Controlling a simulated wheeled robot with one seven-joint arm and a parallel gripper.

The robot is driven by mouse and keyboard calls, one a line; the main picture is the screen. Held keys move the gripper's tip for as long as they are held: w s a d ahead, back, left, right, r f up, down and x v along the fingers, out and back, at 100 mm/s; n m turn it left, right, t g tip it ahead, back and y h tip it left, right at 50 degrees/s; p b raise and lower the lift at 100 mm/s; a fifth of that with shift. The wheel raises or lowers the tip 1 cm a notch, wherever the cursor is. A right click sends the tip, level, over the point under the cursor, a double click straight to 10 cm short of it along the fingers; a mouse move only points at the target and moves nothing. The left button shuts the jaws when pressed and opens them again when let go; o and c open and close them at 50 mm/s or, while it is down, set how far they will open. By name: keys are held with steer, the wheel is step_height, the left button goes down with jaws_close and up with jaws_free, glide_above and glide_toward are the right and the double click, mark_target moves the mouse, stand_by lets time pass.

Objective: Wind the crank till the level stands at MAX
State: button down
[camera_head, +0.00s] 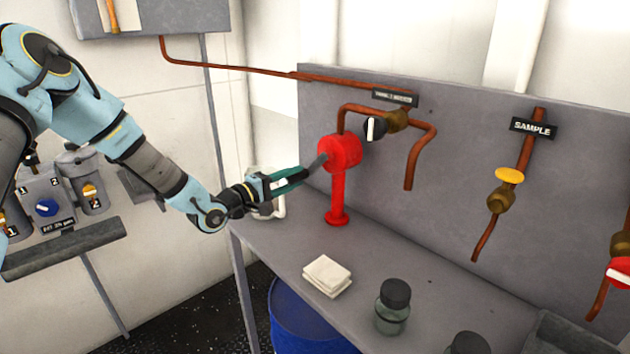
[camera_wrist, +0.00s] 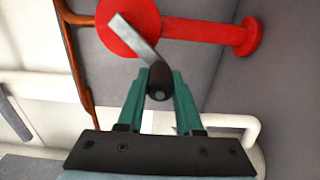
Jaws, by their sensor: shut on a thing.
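The crank is on a red pump (camera_head: 340,152) that stands on a red post on the grey bench. Its grey crank arm (camera_head: 318,163) slants down and left from the red housing. In the wrist view the flat arm (camera_wrist: 135,37) runs from the red disc (camera_wrist: 130,22) to a dark handle (camera_wrist: 158,82). My gripper (camera_head: 301,174) is shut on that handle, with a green finger on each side; the fingers also show in the wrist view (camera_wrist: 158,90). A level gauge with a MAX mark cannot be made out clearly; a small gauge-like board (camera_head: 122,15) at the top left is cut off.
Folded cloths (camera_head: 327,275) and a lidded jar (camera_head: 392,307) stand on the bench (camera_head: 290,262). A white bent pipe (camera_head: 281,200) is behind my gripper. A blue drum (camera_head: 300,318) is below.

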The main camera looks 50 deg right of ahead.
steer(key=shift+r+p, duration=3.6)
steer(key=shift+r, duration=2.15)
steer(key=shift+s+b, duration=0.7)
steer(key=shift+s, duration=4.15)
step_height(320, 180, down, 9)
steer(key=s+b, duration=0.2)
steer(key=b, duration=0.5)
steer(key=w+f+b, duration=0.3)
steer(key=w+f, duration=0.1)
steer(key=w, duration=0.4)
steer(key=shift+w+a+f, duration=0.15)
steer(key=shift+f, duration=0.05)
